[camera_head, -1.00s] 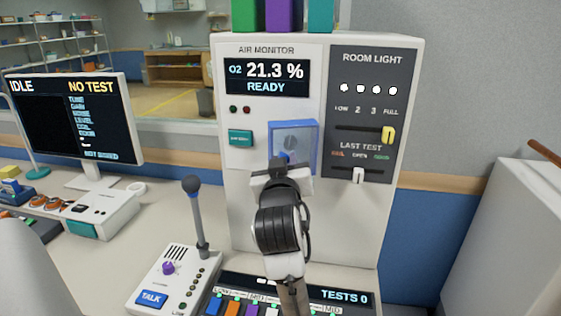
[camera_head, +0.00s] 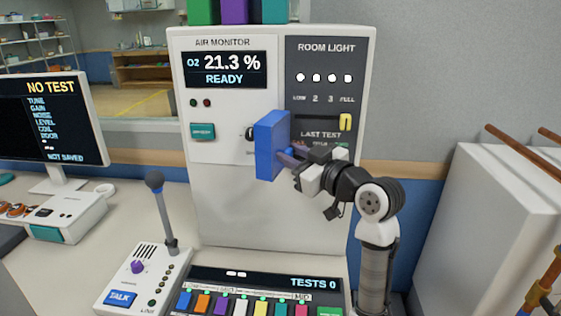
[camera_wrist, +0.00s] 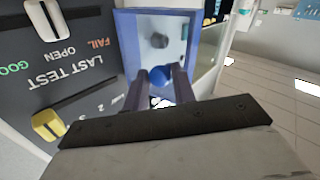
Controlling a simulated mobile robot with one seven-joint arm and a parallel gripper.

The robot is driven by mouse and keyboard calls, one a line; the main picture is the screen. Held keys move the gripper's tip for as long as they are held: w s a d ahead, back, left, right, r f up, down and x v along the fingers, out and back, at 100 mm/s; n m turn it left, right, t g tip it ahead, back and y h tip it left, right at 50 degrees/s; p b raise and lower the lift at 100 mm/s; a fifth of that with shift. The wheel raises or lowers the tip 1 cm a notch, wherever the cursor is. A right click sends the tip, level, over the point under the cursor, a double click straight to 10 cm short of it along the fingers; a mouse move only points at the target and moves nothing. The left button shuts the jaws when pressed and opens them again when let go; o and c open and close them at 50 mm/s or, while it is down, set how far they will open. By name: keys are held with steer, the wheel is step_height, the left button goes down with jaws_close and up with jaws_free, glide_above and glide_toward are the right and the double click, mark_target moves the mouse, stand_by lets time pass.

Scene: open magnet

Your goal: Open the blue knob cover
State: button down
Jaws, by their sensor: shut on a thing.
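The blue knob cover (camera_head: 270,145) stands swung out from the white air monitor panel (camera_head: 225,118) in the head view, hinged on its right side. A dark knob (camera_head: 250,133) shows at its left edge, partly hidden by the cover. My gripper (camera_head: 290,158) comes from the right and is shut on the cover's small blue handle. In the wrist view the cover (camera_wrist: 126,50) appears as a blue frame with a clear pane, and the blue ball-shaped handle (camera_wrist: 160,76) sits between my fingers (camera_wrist: 158,88). The knob (camera_wrist: 159,41) shows through the pane.
The room light slider (camera_head: 345,122) with its yellow grip is just above my gripper. A microphone (camera_head: 160,205) and a row of coloured keys (camera_head: 240,303) stand below on the desk. A white cabinet (camera_head: 480,220) is at the right.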

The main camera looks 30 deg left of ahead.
steer(key=w+d+b, duration=0.1)
steer(key=w, duration=0.1)
steer(key=w+d, duration=0.1)
steer(key=w, duration=0.1)
steer(key=shift+d+r+b, duration=0.1)
steer(key=shift+r+b, duration=0.05)
steer(key=shift+b, duration=0.25)
stand_by(0.4)
steer(key=c, duration=1.2)
jaws_free()
steer(key=shift+s+a, duration=0.15)
steer(key=shift+a, duration=0.2)
steer(key=shift+d, duration=0.1)
steer(key=b+v, duration=0.4)
steer(key=v, duration=1)
steer(key=shift+r, duration=0.15)
